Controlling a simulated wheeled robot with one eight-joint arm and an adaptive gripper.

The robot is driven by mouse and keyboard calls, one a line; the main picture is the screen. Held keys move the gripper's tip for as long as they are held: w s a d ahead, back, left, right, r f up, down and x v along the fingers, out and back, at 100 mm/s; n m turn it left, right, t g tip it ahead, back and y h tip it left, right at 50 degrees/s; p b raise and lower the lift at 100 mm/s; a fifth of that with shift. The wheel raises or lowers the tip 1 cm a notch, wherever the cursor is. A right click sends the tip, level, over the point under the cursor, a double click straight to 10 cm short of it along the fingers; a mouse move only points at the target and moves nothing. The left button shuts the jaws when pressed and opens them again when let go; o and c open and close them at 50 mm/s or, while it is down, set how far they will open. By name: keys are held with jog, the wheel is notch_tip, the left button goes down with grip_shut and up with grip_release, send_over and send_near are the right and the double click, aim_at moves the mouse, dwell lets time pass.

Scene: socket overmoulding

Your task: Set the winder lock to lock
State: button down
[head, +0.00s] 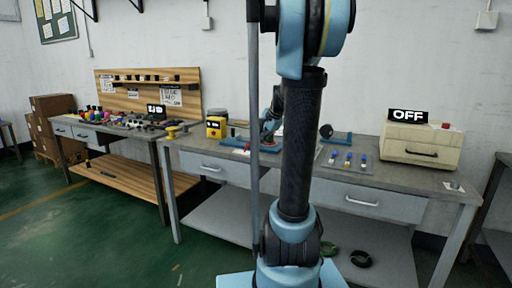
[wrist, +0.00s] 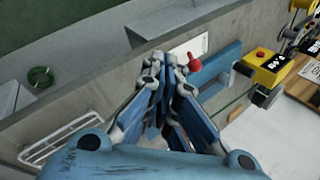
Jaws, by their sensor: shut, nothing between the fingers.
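A small red-headed knob (wrist: 194,64) stands by a white plate (wrist: 190,46) and a blue fixture (wrist: 222,70) on the bench, in the wrist view. I cannot tell for sure that this knob is the winder lock, and its setting is not readable. My gripper (wrist: 166,60) is shut and empty, its tips just left of the knob; whether they touch it is unclear. In the head view my gripper (head: 268,138) is small and partly hidden behind my arm, low over the bench by a blue fixture (head: 240,143).
A yellow box (wrist: 268,68) with a display and red button stands right of the fixture; it also shows in the head view (head: 216,127). A tray of small knobs (head: 346,160) and a beige machine (head: 420,146) under an OFF sign stand right on the grey bench (head: 200,144).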

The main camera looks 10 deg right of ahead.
jog(key=w+d+m+t, duration=0.1)
jog(key=w+d+m, duration=0.2)
jog(key=w, duration=0.5)
jog(key=shift+d+r+y, duration=0.15)
jog(key=shift+r+y, duration=0.15)
jog(key=shift+r, duration=0.05)
jog(key=shift+w, duration=0.1)
jog(key=shift+x, duration=5)
jog(key=shift+d, duration=0.15)
